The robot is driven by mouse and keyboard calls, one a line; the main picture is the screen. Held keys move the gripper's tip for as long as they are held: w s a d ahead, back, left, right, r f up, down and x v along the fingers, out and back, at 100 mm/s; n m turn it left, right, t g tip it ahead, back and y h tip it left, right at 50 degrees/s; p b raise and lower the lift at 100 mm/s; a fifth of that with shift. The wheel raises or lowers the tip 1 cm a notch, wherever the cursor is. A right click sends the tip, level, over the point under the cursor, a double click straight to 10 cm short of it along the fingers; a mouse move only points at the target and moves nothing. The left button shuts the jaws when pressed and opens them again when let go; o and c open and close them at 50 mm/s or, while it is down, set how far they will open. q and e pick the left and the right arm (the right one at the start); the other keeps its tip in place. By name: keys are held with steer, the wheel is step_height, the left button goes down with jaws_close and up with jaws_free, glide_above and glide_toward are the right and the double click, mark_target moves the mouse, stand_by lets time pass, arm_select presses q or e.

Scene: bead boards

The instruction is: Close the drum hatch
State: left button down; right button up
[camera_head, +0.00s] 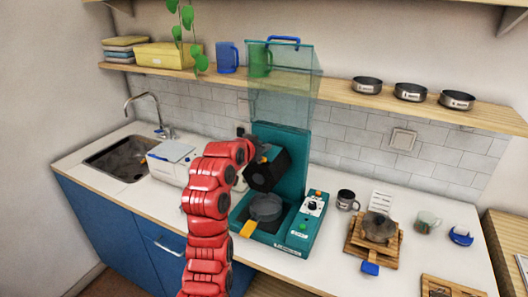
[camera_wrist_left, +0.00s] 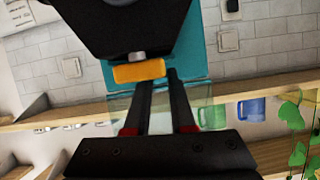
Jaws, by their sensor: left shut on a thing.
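A teal machine (camera_head: 294,150) stands on the counter with a black drum (camera_head: 268,174) at its middle. In the left wrist view the black drum (camera_wrist_left: 125,25) fills the top, and an orange handle (camera_wrist_left: 139,72) sticks out on a short metal stem. My left gripper (camera_head: 256,152) is up at the drum, partly hidden by my red arm. In the wrist view its two dark fingers (camera_wrist_left: 160,78) reach the orange handle and are shut on it, though the contact is partly hidden. I cannot tell how far the hatch stands open. My right gripper is not in view.
A grey pan (camera_head: 266,207) with an orange grip sits under the drum. A clear teal hopper (camera_head: 283,92) rises above, near the wooden shelf (camera_head: 340,96). A dark mug (camera_head: 346,199) and a wooden stand (camera_head: 361,246) are to the right. A white appliance (camera_head: 172,166) is to the left.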

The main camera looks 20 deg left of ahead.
arm_select(q)
steer(key=shift+a+f+n+b, duration=0.1)
steer(key=shift+f+n+b, duration=0.1)
steer(key=shift+n+b, duration=0.1)
stand_by(0.4)
steer(key=c, duration=0.8)
jaws_free()
steer(key=shift+o, duration=0.2)
steer(key=shift+s, duration=0.1)
